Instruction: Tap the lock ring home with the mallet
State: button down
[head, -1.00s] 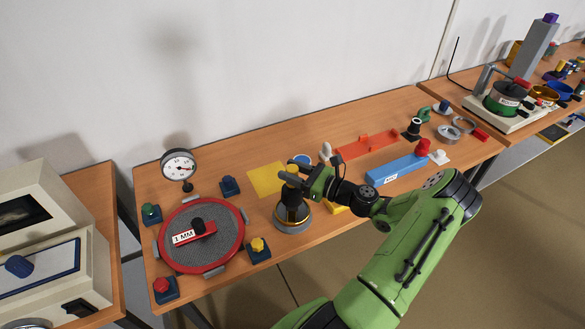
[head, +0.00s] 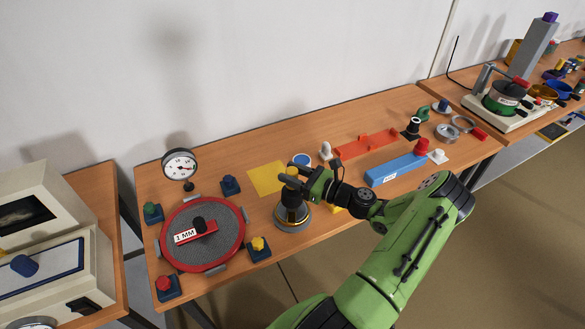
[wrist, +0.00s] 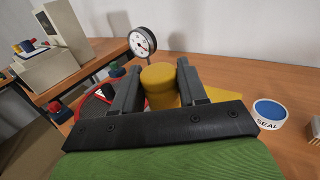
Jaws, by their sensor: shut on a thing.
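My gripper (head: 292,178) is shut on a yellow cylinder (wrist: 160,86), which stands between the two fingers in the wrist view. In the head view the fingers are at the top of a dark, upright piece (head: 291,207) on a round grey base (head: 294,224), near the front edge of the bench. The fingers hide part of its top. I cannot tell whether the yellow cylinder is part of this piece. Grey rings (head: 447,132) lie at the right end of the bench; I cannot tell whether one is the lock ring. I cannot make out a mallet for sure.
A red-rimmed sieve (head: 243,230) with a "1 MM" tag is left of my gripper, with coloured knobs around it. A dial gauge (head: 180,165) stands behind. A yellow sheet (head: 265,178), a "SEAL" tub (wrist: 269,112), a red rail (head: 365,144) and a blue block (head: 396,171) are nearby.

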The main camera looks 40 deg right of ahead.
jog(key=shift+s+f, duration=0.1)
jog(key=shift+f, duration=0.3)
jog(key=shift+p, duration=0.3)
notch_tip(320, 180, up, 6)
jog(key=p, duration=0.5)
jog(key=shift+d+f, duration=0.1)
jog(key=shift+f, duration=0.25)
